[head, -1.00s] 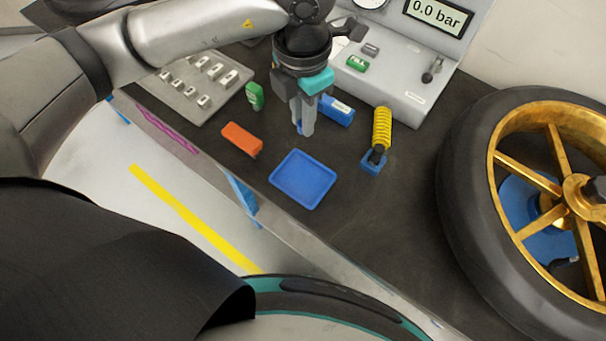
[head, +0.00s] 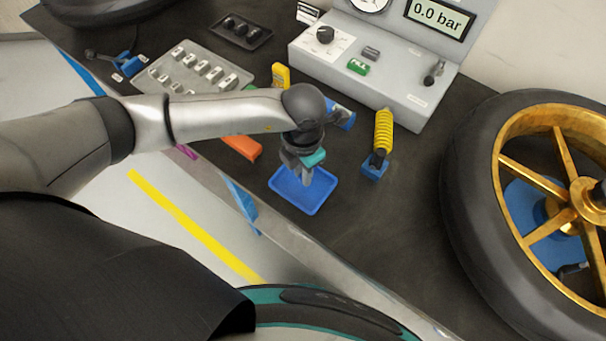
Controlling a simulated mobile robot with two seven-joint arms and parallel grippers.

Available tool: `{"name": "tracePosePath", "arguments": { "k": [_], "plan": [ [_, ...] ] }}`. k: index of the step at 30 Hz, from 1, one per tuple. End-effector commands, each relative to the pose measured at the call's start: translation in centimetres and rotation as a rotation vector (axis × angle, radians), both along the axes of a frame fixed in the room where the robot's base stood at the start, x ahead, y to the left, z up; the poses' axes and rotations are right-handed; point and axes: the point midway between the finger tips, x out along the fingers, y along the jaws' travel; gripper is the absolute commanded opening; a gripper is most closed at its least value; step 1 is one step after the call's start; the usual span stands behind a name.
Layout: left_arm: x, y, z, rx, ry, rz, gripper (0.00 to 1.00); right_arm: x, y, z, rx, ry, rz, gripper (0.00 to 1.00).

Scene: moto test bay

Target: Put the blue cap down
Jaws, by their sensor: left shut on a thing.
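My left gripper (head: 305,181) points down over the blue tray (head: 319,204), its fingertips low within the tray's outline. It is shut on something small. The blue cap cannot be made out now against the blue tray and behind the fingers; a bit of blue showed at the fingertips earlier. I cannot tell whether the cap touches the tray floor. The visible part of the tray looks empty. My right gripper is not in view.
An orange block (head: 243,147) lies left of the tray, partly behind my arm. A yellow spring on a blue base (head: 374,168) stands to the right. Behind are a blue block (head: 343,115) and the gauge box (head: 400,98). A gold-spoked wheel (head: 455,200) stands far right.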

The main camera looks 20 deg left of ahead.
Motion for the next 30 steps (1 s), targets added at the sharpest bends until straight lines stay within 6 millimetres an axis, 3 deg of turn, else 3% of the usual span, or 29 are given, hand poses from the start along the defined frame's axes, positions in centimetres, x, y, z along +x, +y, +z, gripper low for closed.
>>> {"name": "tracePosePath", "arguments": {
  "k": [4, 16, 17, 24, 30],
  "plan": [
    [0.0, -0.1, -1.8, -0.001, 0.0, 0.0, 0.0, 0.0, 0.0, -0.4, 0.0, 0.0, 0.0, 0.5],
    [0.0, 0.0, -2.2, -0.001, -0.002, 0.0, 0.0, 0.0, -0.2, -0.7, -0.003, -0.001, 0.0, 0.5],
    [0.0, 0.0, -2.3, -0.001, -0.002, 0.0, 0.21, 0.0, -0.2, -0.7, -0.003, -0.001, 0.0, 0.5],
    [0.0, 0.0, -2.1, -0.001, -0.001, 0.0, 0.48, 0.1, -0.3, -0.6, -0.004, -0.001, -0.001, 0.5],
    [0.0, 0.0, -2.1, -0.001, -0.001, 0.0, 0.5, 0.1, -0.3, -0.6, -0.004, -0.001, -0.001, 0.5]
  ]
}}
